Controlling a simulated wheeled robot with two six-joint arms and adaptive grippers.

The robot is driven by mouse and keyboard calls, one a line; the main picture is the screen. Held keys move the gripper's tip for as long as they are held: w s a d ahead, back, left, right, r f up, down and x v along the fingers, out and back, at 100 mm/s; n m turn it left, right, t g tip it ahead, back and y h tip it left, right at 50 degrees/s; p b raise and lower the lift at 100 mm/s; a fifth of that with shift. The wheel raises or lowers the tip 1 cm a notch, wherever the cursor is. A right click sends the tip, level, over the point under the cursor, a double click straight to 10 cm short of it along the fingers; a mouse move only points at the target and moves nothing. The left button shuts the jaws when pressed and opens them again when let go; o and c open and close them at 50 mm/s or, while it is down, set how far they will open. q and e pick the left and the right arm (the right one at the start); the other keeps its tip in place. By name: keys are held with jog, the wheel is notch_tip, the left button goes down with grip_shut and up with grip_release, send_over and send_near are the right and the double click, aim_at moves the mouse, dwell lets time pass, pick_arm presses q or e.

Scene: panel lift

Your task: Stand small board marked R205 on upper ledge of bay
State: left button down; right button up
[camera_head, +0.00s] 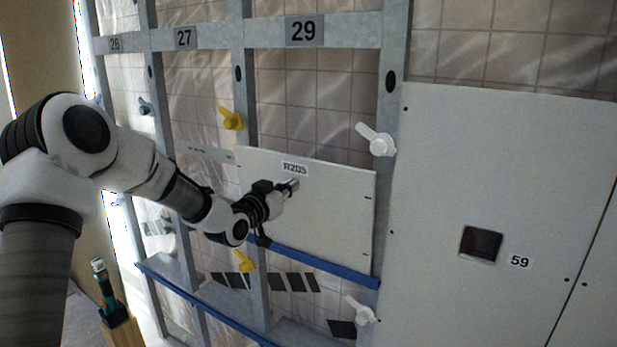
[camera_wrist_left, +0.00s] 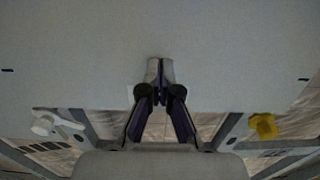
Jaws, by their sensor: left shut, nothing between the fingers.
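The small white board marked R205 (camera_head: 325,215) is upright in the bay under the number 29. Its lower edge is at the blue-fronted upper ledge (camera_head: 325,267). In the left wrist view the board (camera_wrist_left: 235,50) fills most of the upper picture. My left gripper (camera_head: 290,185) is shut and empty in front of the board's face, just under its label. In the left wrist view the closed fingertips (camera_wrist_left: 160,70) are at the board's face; I cannot tell if they touch it. My right gripper is not in view.
Yellow latches (camera_head: 232,118) and white latches (camera_head: 379,142) sit on the grey posts beside the bay. A large panel marked 59 (camera_head: 450,180) fills the right side. A lower blue-edged ledge (camera_head: 205,308) runs below. A green-and-black tool (camera_head: 102,280) stands at the lower left.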

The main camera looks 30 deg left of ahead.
pick_arm(q)
jog(key=shift+w+d, duration=0.1)
jog(key=shift+w, duration=0.95)
jog(key=shift+s, duration=0.1)
jog(key=s, duration=0.9)
jog(key=shift+s+a, duration=0.4)
dwell(0.5)
jog(key=shift+f, duration=0.1)
